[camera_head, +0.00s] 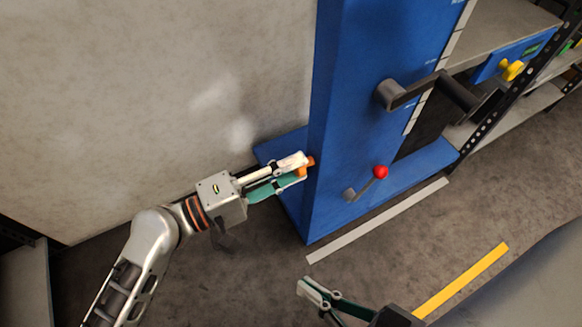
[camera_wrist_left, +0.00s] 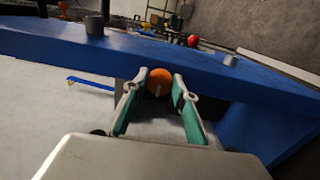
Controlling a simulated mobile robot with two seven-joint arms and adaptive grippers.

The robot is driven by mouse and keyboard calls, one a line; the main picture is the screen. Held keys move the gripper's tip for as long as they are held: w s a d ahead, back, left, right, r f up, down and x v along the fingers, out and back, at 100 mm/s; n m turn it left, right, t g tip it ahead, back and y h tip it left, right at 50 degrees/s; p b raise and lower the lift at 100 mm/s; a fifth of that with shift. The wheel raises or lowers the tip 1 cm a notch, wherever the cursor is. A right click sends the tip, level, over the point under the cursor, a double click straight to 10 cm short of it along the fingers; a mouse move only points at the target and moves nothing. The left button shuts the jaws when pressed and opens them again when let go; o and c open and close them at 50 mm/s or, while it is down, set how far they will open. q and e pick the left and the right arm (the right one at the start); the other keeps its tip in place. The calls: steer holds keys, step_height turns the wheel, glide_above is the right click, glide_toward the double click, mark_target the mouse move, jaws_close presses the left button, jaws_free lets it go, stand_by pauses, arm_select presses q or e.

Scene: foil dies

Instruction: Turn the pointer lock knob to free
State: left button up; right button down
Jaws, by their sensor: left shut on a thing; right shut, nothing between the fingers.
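The orange knob (camera_head: 309,162) sits on the left side face of the blue machine column (camera_head: 352,90), low down. I take it to be the pointer lock knob. My left gripper (camera_head: 301,166) reaches in from the left and its fingers are closed on the knob. In the left wrist view, the knob (camera_wrist_left: 160,82) shows between the two fingertips (camera_wrist_left: 161,88), with a pale line on its face. I cannot read any marking beside it. My right gripper (camera_head: 308,288) is shut and empty, low in the head view and apart from the machine.
A dark crank handle (camera_head: 408,93) and a lever with a red ball (camera_head: 380,172) stick out from the column's front. Grey (camera_head: 378,220) and yellow (camera_head: 462,281) strips mark the floor. The floor between is clear.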

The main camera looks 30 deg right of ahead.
arm_select(q)
steer(key=o, duration=1.1)
steer(key=shift+c, duration=0.2)
steer(key=a, duration=1.2)
steer(key=shift+s, duration=0.2)
